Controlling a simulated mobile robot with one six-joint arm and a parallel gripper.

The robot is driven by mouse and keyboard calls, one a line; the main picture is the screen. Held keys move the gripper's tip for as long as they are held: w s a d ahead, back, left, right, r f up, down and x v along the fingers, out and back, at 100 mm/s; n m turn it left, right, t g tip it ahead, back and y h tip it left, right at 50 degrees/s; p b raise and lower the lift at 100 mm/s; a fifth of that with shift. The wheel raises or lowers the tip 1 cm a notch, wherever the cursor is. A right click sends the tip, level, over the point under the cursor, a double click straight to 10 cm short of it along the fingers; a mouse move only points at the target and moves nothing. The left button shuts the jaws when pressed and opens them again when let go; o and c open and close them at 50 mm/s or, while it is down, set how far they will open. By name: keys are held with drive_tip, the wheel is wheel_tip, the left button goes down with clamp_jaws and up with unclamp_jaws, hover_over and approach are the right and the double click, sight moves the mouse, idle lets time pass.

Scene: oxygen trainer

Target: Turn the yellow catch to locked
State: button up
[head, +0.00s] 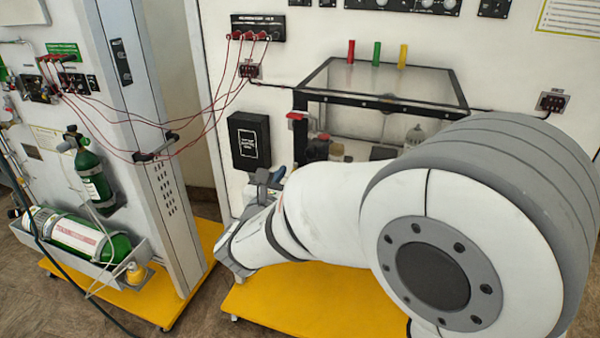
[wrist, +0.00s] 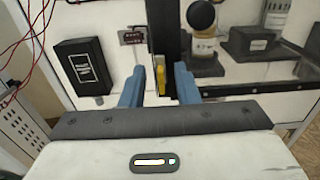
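The yellow catch (wrist: 161,80) shows in the wrist view as a small upright yellow piece on a dark vertical post of the clear case (head: 385,104). My gripper (wrist: 159,70) has its two blue fingers spread apart, one to each side of the catch in the picture. I see gaps between the catch and both fingers, and nothing is held. In the head view my gripper (head: 269,176) is at the left front of the case, and I cannot make out the catch there. Whether the fingertips reach to the catch's depth is unclear.
A black box (head: 249,141) is on the panel left of the case. Thin red cables (head: 215,108) hang to the left. Green cylinders (head: 80,232) are on the left stand. Bottles (wrist: 203,47) stand inside the case.

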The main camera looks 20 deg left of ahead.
drive_tip(key=shift+w, duration=0.1)
drive_tip(key=shift+c, duration=0.5)
clamp_jaws()
